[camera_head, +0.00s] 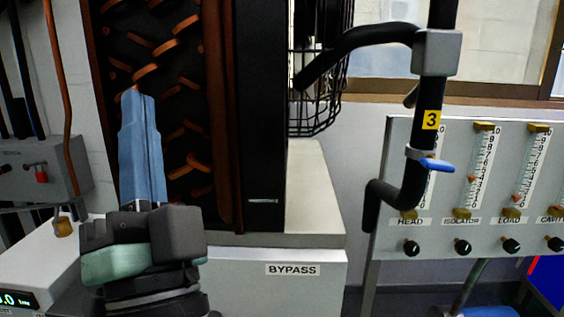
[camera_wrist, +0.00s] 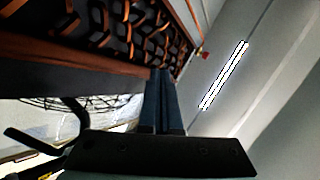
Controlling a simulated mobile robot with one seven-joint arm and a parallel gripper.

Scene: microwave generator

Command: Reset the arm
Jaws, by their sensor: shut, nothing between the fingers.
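In the head view my gripper (camera_head: 138,97) points upward at the lower left. Its two blue fingers lie side by side, closed, with nothing between them. It stands in front of a dark panel (camera_head: 170,75) with copper-orange bars; I cannot tell whether it touches it. In the wrist view the blue fingers (camera_wrist: 163,72) also lie together, with the barred panel beyond their tips.
Right of the panel are a wire cage (camera_head: 318,110) and a black pipe with a blue-handled valve (camera_head: 437,165). A flowmeter board (camera_head: 480,235) stands at the right. A white BYPASS cabinet (camera_head: 240,285) is below.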

